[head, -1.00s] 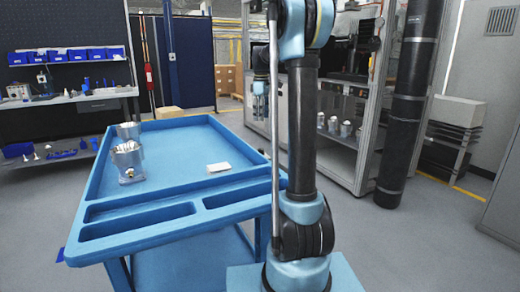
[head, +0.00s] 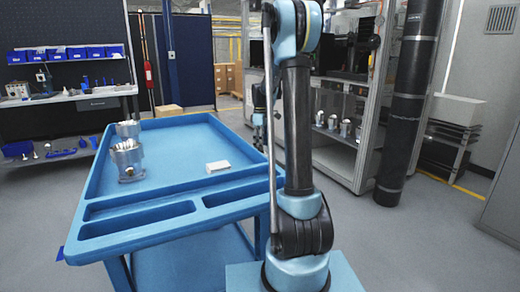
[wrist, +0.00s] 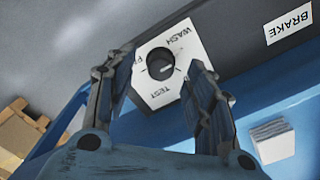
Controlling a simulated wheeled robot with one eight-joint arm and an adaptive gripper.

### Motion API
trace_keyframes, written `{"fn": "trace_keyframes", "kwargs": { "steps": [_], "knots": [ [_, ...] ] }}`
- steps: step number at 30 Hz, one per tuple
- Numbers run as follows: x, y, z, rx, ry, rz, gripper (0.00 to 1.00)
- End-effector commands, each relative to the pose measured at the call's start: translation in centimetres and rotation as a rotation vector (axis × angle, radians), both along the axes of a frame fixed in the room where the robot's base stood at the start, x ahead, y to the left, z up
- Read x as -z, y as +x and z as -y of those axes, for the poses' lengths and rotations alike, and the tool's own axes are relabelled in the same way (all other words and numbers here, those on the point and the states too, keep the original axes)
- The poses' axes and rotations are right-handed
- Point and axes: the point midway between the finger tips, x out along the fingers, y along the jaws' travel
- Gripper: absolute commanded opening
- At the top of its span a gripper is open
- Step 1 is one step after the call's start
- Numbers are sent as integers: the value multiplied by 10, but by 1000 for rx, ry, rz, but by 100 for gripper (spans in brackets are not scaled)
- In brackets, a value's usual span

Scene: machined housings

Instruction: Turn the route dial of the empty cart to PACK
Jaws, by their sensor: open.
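The route dial (wrist: 160,64) is a dark round knob on a white plate in the wrist view. WASH and TEST are readable on the plate; a third word starting with P is mostly hidden by the left finger. A pale mark shows on the knob's lower right side, but I cannot tell exactly which word it faces. My gripper (wrist: 163,75) is open, with its fingers on either side of the knob, apparently not touching it. In the head view my gripper (head: 258,132) is small beside the far right edge of the blue cart (head: 100,185).
Two metal housings (head: 127,160) stand on the cart's left side. A BRAKE label (wrist: 289,26) is right of the dial.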

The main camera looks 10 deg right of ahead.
Motion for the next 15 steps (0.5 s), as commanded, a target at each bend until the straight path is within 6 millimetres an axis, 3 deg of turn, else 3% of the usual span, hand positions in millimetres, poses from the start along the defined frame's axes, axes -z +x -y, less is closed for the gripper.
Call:
{"fn": "trace_keyframes", "kwargs": {
  "steps": [6,15],
  "knots": [
    [19,0,0,0,0,0,49],
    [22,0,0,0,0,0,49]
  ]
}}
